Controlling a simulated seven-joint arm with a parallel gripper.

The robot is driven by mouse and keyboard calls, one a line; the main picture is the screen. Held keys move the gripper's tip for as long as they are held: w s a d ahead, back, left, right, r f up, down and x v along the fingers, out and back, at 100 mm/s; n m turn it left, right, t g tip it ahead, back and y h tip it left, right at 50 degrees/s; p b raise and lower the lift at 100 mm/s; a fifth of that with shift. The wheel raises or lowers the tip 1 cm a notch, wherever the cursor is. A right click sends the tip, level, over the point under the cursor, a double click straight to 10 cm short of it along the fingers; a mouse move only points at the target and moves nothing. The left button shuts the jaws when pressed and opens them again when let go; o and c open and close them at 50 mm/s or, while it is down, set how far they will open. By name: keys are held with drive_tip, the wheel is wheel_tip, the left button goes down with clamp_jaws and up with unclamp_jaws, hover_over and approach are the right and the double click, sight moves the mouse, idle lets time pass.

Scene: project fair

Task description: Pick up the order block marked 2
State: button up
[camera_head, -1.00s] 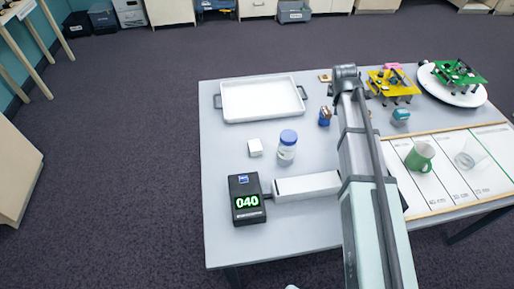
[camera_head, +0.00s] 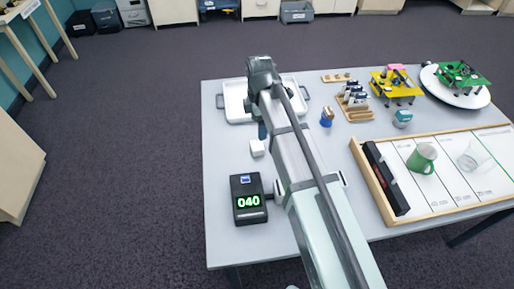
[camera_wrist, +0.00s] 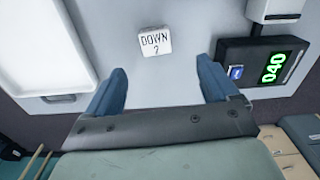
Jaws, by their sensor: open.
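The order block (camera_wrist: 156,41) is a small white block reading "DOWN 2" in the wrist view. It lies on the grey table; in the head view the white block (camera_head: 257,148) sits between the white tray and the black display box. My gripper (camera_wrist: 158,88) is open and empty in the wrist view, its two blue fingers apart, with the block ahead of and between their tips, not touching. In the head view my gripper (camera_head: 262,130) is mostly hidden by my arm, just above the block.
The white tray (camera_head: 232,108) stands behind the block. The black box showing 040 (camera_head: 248,200) is in front of it. The table's left strip is clear.

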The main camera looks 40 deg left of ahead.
hover_over(257, 145)
drive_tip(key=f, duration=0.4)
drive_tip(key=d+f, duration=0.1)
drive_tip(key=f, duration=0.2)
drive_tip(key=shift+a+f, duration=0.25)
drive_tip(key=shift+f, duration=0.75)
drive_tip(key=shift+a+f, duration=0.25)
drive_tip(key=shift+f, duration=1.35)
drive_tip(key=shift+c, duration=0.3)
drive_tip(key=c, duration=1)
drive_tip(key=shift+r, duration=0.1)
